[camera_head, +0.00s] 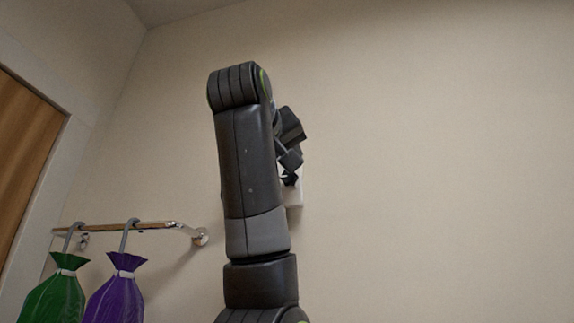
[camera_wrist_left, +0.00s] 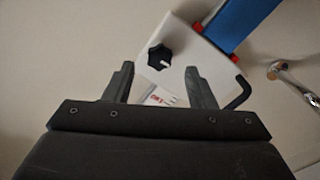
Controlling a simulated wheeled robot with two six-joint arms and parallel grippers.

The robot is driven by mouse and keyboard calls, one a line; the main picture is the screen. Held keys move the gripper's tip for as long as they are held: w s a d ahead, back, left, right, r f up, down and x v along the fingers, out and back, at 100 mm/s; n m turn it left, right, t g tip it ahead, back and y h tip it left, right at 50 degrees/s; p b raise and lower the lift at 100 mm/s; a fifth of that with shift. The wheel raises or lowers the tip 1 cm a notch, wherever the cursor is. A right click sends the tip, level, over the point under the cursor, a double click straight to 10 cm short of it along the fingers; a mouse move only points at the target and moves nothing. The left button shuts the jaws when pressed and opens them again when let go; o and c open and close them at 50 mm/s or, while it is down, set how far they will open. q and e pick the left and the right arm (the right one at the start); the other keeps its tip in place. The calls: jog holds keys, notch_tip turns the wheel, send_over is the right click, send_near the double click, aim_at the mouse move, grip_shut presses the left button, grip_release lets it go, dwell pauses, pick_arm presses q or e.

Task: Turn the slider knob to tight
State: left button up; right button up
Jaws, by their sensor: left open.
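In the left wrist view a black lobed knob (camera_wrist_left: 160,59) with a pale pointer mark sits on a white housing (camera_wrist_left: 185,45) on the wall. A small label with red print (camera_wrist_left: 160,98) is on the housing, partly hidden by my gripper. My left gripper (camera_wrist_left: 160,68) is open, its two fingers on either side of the knob in the picture, with nothing between them. I cannot tell whether it touches the knob. In the head view my left gripper (camera_head: 290,170) is at the housing (camera_head: 294,196), which my arm mostly hides. My right gripper is not in view.
A blue bar (camera_wrist_left: 241,22) with red end pieces and a black hooked lever (camera_wrist_left: 239,94) are at the housing. The wall at right is bare.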

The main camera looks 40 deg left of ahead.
aim_at(289, 176)
pick_arm(q)
jog(key=p+x, duration=0.1)
jog(key=x, duration=0.3)
jog(key=shift+w+a, duration=0.2)
jog(key=shift+w, duration=0.05)
jog(key=shift+s+d, duration=0.1)
jog(key=shift+c, duration=0.2)
jog(key=c, duration=0.9)
